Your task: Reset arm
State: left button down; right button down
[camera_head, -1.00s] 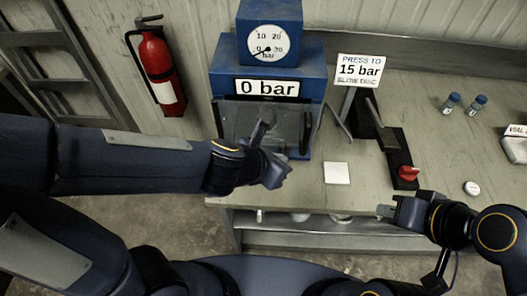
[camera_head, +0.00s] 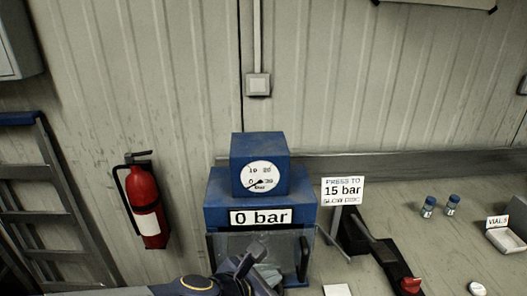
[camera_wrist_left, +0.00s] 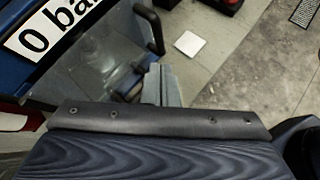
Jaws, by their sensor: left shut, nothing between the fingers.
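My left gripper (camera_head: 250,262) is at the bottom of the head view, in front of the clear shield of the blue press (camera_head: 215,213). It is shut and empty. Its fingers also show in the left wrist view (camera_wrist_left: 162,84), close to the shield (camera_wrist_left: 100,50); I cannot tell whether they touch it. The press display (camera_head: 260,217) reads 0 bar and the dial gauge (camera_head: 262,178) sits above it. My right gripper is out of view.
A sign (camera_head: 342,190) says press to 15 bar, slow disc. A black lever with a red end (camera_head: 410,285), two small vials (camera_head: 428,207) and a tray labelled VIAL (camera_head: 505,240) are to the right. A white square (camera_head: 337,290) lies in front. A fire extinguisher (camera_head: 145,205) hangs at left.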

pick_arm(q)
jog(key=a+r+m+h+b, duration=0.1)
jog(key=a+r+m+h, duration=0.15)
jog(key=a+m, duration=0.45)
jog(key=s+a+f+m+g+y+b, duration=0.1)
jog(key=s+a+f+m+y, duration=0.1)
jog(key=s+a+f+m, duration=0.2)
jog(key=s+a+f+m+g+y+b, duration=0.1)
jog(key=s+a+f+m+y, duration=0.2)
jog(key=s+a+m, duration=0.6)
jog(key=a+f+m, duration=0.1)
jog(key=a+m, duration=0.1)
jog(key=m, duration=0.1)
jog(key=shift+f+g+y, duration=0.25)
jog(key=shift+g+y, duration=0.05)
jog(key=shift+y, duration=0.05)
jog(key=shift+s, duration=0.1)
